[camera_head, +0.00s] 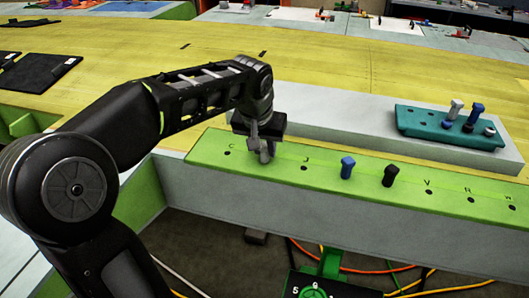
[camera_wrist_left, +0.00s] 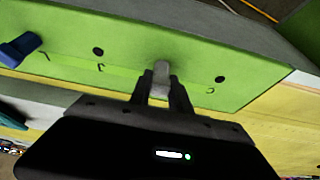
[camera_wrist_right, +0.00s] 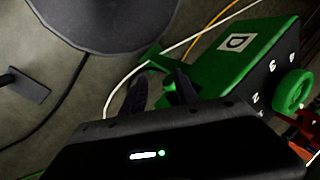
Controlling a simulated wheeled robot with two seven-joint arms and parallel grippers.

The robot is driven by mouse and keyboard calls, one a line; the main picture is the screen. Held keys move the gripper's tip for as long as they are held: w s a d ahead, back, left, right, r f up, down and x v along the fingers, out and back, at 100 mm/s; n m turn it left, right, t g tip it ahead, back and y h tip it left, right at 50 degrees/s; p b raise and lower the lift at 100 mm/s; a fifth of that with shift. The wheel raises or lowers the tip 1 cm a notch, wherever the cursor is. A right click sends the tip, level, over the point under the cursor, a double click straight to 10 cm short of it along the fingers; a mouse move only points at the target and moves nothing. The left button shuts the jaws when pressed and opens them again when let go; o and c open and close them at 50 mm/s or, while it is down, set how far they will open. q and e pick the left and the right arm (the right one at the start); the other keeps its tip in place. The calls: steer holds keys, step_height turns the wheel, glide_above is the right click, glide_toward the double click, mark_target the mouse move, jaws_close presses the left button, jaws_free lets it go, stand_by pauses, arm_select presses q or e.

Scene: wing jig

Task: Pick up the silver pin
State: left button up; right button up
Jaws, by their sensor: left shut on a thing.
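The silver pin (camera_wrist_left: 161,72) is between the fingers of my left gripper (camera_wrist_left: 161,92). In the head view, my left gripper (camera_head: 265,148) is low over the green strip (camera_head: 330,152), pointing down. The pin stands about upright between the hole marked C and the hole marked J. The fingers hide much of it, and I cannot tell how far it sits in a hole. My right gripper (camera_wrist_right: 160,88) shows only in its own wrist view. Its fingers are apart with nothing between them, above the floor area.
A blue pin (camera_head: 347,167) and a black pin (camera_head: 390,175) stand in the strip to the right. Behind, a teal holder (camera_head: 420,121) with several pins, one silver, sits on a grey block (camera_head: 340,115). A green device (camera_wrist_right: 250,55) and cables lie near my right gripper.

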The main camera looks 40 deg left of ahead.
mark_target(264, 144)
arm_select(q)
jaws_close()
step_height(264, 144, up, 10)
stand_by(0.6)
steer(key=shift+r, duration=0.1)
stand_by(1.1)
